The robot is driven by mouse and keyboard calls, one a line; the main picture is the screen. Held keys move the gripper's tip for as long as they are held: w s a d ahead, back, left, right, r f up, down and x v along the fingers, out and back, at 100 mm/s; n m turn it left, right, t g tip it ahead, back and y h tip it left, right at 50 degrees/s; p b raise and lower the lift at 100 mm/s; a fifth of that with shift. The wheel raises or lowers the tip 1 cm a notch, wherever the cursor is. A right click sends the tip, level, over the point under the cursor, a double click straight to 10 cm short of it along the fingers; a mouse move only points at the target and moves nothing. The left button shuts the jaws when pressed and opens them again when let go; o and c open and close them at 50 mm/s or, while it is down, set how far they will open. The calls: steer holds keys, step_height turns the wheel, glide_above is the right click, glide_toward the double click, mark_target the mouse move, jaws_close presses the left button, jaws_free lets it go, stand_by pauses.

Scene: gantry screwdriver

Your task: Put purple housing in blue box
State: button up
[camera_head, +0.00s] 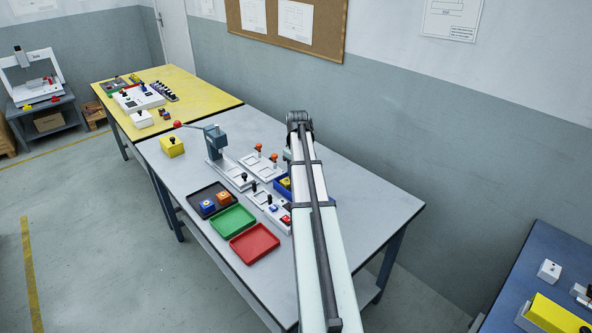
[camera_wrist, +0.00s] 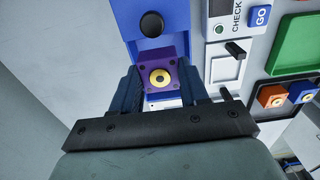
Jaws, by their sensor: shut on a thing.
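The purple housing (camera_wrist: 146,66), with a yellow ring and dark centre on top, sits between the two dark fingers of my gripper (camera_wrist: 160,88) in the wrist view. The fingers are shut on its sides. The blue box (camera_wrist: 178,41) lies just beyond the housing, with a round black part on it. The housing overlaps its near end in the picture; I cannot tell whether it is inside or above. In the head view the blue box (camera_head: 278,187) is partly hidden behind my arm, with a small yellow patch in it. My gripper is hidden there.
Right of the blue box is a white unit (camera_wrist: 220,68) with CHECK and GO labels. A green tray (camera_head: 233,221), a red tray (camera_head: 254,244) and a dark tray (camera_head: 196,197) with blue and orange blocks lie left. A lever press (camera_head: 214,143) stands behind. The table's right end is clear.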

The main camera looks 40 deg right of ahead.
steer(key=shift+f, duration=2.85)
steer(key=shift+f, duration=0.7)
stand_by(0.4)
steer(key=o, duration=1.2)
steer(key=shift+o, duration=0.2)
steer(key=shift+r, duration=4.05)
